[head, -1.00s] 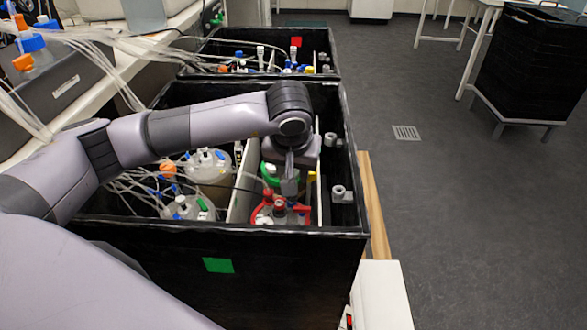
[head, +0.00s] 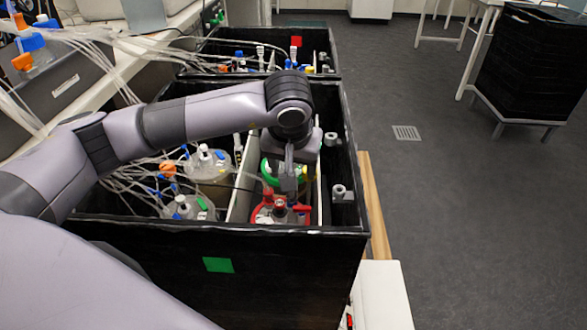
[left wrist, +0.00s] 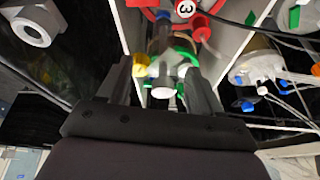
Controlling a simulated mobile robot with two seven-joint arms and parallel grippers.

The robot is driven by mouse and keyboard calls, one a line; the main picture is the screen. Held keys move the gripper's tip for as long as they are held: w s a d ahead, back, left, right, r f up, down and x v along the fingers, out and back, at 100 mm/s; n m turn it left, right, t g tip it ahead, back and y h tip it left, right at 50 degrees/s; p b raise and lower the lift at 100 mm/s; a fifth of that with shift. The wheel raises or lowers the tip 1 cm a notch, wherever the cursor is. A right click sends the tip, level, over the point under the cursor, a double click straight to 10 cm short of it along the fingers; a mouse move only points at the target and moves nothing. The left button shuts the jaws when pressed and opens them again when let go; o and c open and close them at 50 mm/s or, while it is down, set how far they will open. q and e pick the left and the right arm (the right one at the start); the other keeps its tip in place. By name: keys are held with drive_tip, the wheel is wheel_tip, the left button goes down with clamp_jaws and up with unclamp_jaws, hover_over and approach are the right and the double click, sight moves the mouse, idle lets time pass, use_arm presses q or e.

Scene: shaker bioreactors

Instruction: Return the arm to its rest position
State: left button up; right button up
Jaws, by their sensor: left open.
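My left arm reaches over the near black box (head: 290,270) from the left. Its gripper (head: 287,188) points down into the box's right compartment, just above a vessel with a red ring (head: 283,212) and green parts. In the left wrist view the two black fingers (left wrist: 164,85) stand apart. The vessel's white, yellow and green caps (left wrist: 166,80) show between and beyond them; I cannot tell whether the fingers touch any. My right gripper is not in view.
Other tubed vessels (head: 188,207) stand left of the divider (head: 242,190). A second black box (head: 325,45) is behind. Tubes cross from the bench at left. Floor (head: 450,200) on the right is open, with a dark crate (head: 530,65) at far right.

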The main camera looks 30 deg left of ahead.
use_arm(q)
drive_tip(key=v, duration=0.5)
